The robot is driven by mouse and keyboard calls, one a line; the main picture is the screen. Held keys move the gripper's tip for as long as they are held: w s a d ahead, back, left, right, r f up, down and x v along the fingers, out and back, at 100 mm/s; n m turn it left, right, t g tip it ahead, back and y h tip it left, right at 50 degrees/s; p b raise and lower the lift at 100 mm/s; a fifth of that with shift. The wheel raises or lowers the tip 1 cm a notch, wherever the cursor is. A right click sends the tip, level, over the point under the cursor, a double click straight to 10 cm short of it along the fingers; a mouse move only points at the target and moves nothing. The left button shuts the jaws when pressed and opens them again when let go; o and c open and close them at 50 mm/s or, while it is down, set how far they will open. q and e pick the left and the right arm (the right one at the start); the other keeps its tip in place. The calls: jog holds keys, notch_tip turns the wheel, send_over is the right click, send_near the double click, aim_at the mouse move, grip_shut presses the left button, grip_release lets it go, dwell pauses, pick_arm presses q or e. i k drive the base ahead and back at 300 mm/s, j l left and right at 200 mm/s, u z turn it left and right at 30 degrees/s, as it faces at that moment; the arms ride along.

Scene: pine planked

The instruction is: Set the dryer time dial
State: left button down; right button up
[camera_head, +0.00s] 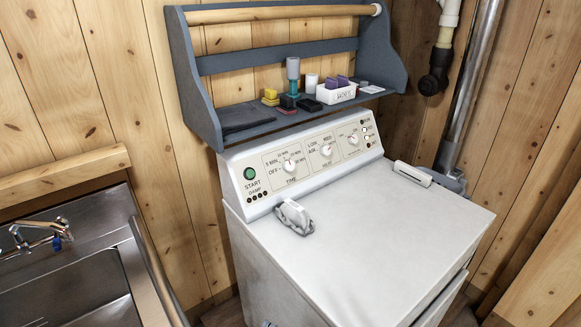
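The white dryer (400,235) stands in the middle of the camera_head view, with a slanted control panel at its back. The time dial (289,165) is the leftmost of three round white knobs on the panel. Its labels include OFF and 5 MIN on the left, with TIME printed below. The small pointer mark is too small for me to read its setting surely. The green START button (249,173) is left of the dial. The heat dial (326,150) and a third dial (353,140) are to its right. Neither of my grippers shows.
A grey shelf (262,121) with several small items hangs above the panel. A white and grey object (295,217) lies on the dryer top below the time dial. A white bar (412,174) is at the top's back right. A metal sink (75,280) is at left.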

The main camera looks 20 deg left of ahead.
aim_at(288, 165)
jog(key=l, duration=0.35)
jog(key=k+l+u, duration=0.15)
jog(key=l, duration=0.15)
jog(key=k+l, duration=0.1)
jog(key=l, duration=0.25)
jog(key=i+l+u, duration=0.15)
jog(key=l, duration=0.35)
jog(key=i+l+u, duration=0.2)
jog(key=l, duration=0.25)
jog(key=l+u, duration=0.15)
jog(key=l, duration=0.35)
jog(key=i+l+u, duration=0.2)
jog(key=i+l, duration=0.2)
jog(key=l, duration=0.25)
jog(key=i+l+u, duration=0.1)
jog(key=l, duration=0.25)
jog(key=i+j, duration=0.25)
jog(key=i, duration=0.25)
